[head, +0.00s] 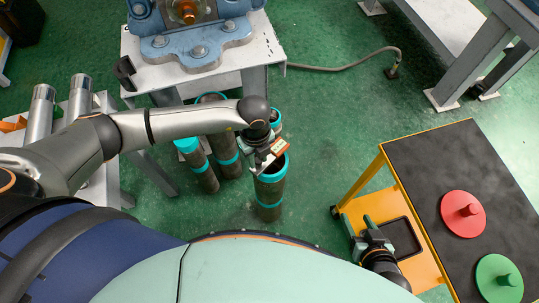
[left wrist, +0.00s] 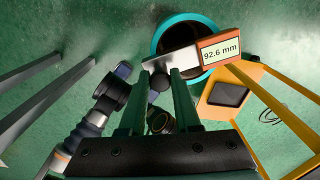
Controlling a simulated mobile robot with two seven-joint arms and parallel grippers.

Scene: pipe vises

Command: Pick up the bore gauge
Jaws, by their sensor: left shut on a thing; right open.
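The bore gauge (head: 279,147) has an orange body with a pale display. In the left wrist view, the bore gauge (left wrist: 216,49) shows a reading of 92.6 mm. My left gripper (head: 267,156) is shut on the gauge. In the left wrist view, the gripper's fingers (left wrist: 161,76) meet the gauge's grey part. The gauge is in front of the mouth of a dark pipe with a teal rim (head: 268,194); whether any of it is inside, I cannot tell. My right gripper (head: 370,236) is open and empty beside the orange cart.
Several teal-rimmed pipes (head: 198,165) stand on the green floor left of the gauge. A blue vise (head: 195,35) sits on a white bench behind. At right, a cart with a black top (head: 435,165) carries a red disc (head: 462,213) and a green disc (head: 498,277).

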